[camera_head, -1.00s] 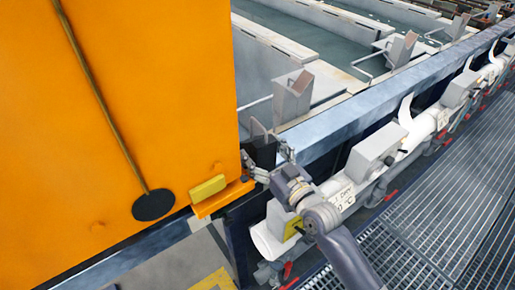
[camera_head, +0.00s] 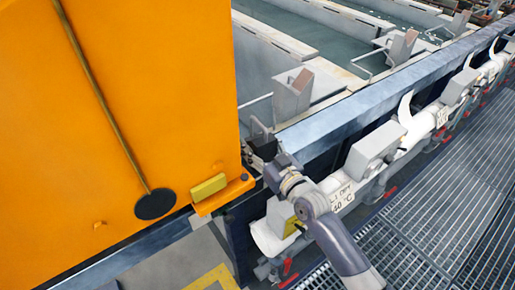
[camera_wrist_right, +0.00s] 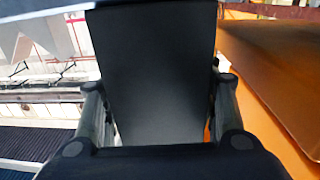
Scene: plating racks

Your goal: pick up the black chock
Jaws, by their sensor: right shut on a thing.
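The black chock (camera_head: 263,148) is a small dark block at the corner where the blue rail meets the orange panel in the head view. My right gripper (camera_head: 272,166) reaches it from the front right and is shut on it. In the right wrist view the chock (camera_wrist_right: 155,75) fills the middle as a flat dark face, with the gripper's fingers on its left and right sides. Whether the chock touches the rail is hard to tell. My left gripper is not in view.
A large orange panel (camera_head: 150,90) with a yellow block (camera_head: 208,187) on its lower ledge stands close on the left. A blue rail (camera_head: 370,100) runs to the back right beside the tanks. White pipes and a metal grating (camera_head: 440,210) lie on the right.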

